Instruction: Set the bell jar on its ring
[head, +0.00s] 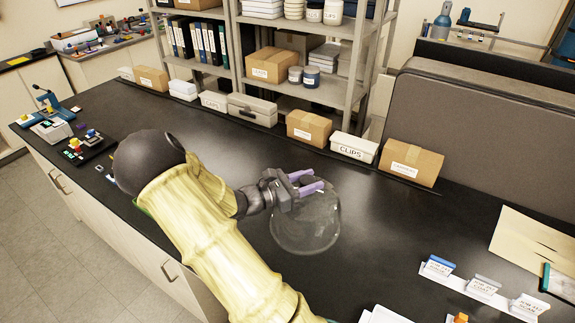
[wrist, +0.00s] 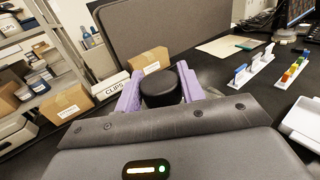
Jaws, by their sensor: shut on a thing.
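The bell jar (head: 305,226) is a clear glass dome, seen over the black bench top at the middle of the head view. In the wrist view its round black knob (wrist: 160,88) sits between the two purple fingers. My gripper (head: 306,183) is shut on this knob, at the top of the jar. The fingers also show in the wrist view (wrist: 159,82), one on each side of the knob. I cannot tell whether the jar's rim touches the bench. I cannot make out the ring in either view.
Cardboard boxes (head: 309,128) and a white CLIPS box (head: 354,147) line the back of the bench before a shelf rack. A grey panel (head: 480,130) stands at the back right. Labelled card holders (head: 483,286) stand at the front right. The bench around the jar is clear.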

